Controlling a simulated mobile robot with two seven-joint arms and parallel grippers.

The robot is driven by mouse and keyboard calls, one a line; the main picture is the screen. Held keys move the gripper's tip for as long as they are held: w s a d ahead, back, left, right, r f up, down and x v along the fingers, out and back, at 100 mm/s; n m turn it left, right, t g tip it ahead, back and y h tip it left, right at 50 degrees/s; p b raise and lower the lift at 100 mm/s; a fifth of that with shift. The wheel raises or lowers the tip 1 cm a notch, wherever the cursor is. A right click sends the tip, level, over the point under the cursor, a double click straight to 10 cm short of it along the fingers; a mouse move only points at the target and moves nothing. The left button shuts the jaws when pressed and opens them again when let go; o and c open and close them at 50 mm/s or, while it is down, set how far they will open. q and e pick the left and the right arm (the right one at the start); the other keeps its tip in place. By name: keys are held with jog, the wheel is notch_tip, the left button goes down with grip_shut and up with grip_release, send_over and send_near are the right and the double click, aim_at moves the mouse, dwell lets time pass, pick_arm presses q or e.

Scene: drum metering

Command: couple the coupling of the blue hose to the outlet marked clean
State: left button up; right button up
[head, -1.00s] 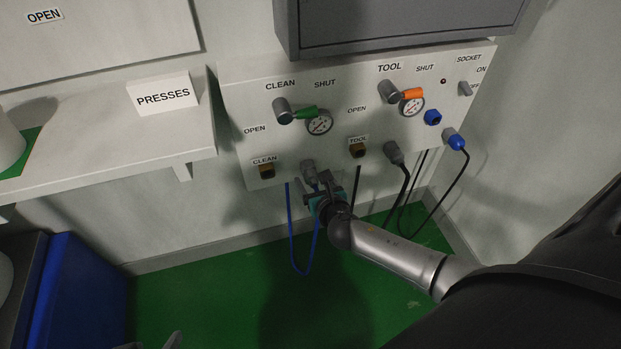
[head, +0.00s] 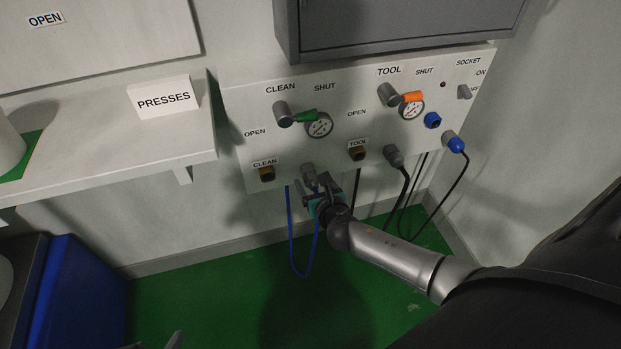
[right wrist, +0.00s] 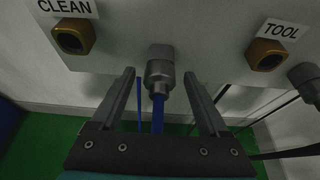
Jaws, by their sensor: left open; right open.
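The grey coupling (head: 309,171) of the blue hose (head: 291,230) sits at the lower edge of the white panel, between the two brass outlets. It shows upright in the right wrist view (right wrist: 160,76), with the blue hose hanging below it. The outlet marked clean (head: 267,174) is left of the coupling, with its mouth bare; it is also at upper left in the right wrist view (right wrist: 75,37). My right gripper (head: 313,185) is open, its fingers on either side below the coupling, with gaps visible. My left gripper (head: 160,343) barely shows at the bottom edge, open.
The tool outlet (head: 358,153) is to the right, then a dark hose's coupling (head: 394,155) and a blue plug (head: 455,144). A grey cabinet (head: 400,25) overhangs the panel. A shelf (head: 100,155) with a PRESSES sign stands left.

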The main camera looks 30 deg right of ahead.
aim_at(315, 189)
dwell(0.6)
grip_shut()
dwell(0.6)
dwell(0.3)
jog(key=shift+s+a+r+p, duration=0.1)
jog(key=shift+s+a+p, duration=0.1)
jog(key=shift+s, duration=0.45)
jog(key=shift+s+a+f+p, duration=0.1)
jog(key=shift+s+p, duration=0.15)
jog(key=shift+s, duration=0.35)
jog(key=shift+s+a+r+p, duration=0.1)
jog(key=shift+s+a+p, duration=0.1)
jog(key=shift+s, duration=0.45)
jog(key=shift+s+a, duration=0.2)
jog(key=shift+s, duration=0.75)
jog(key=shift+s, duration=0.15)
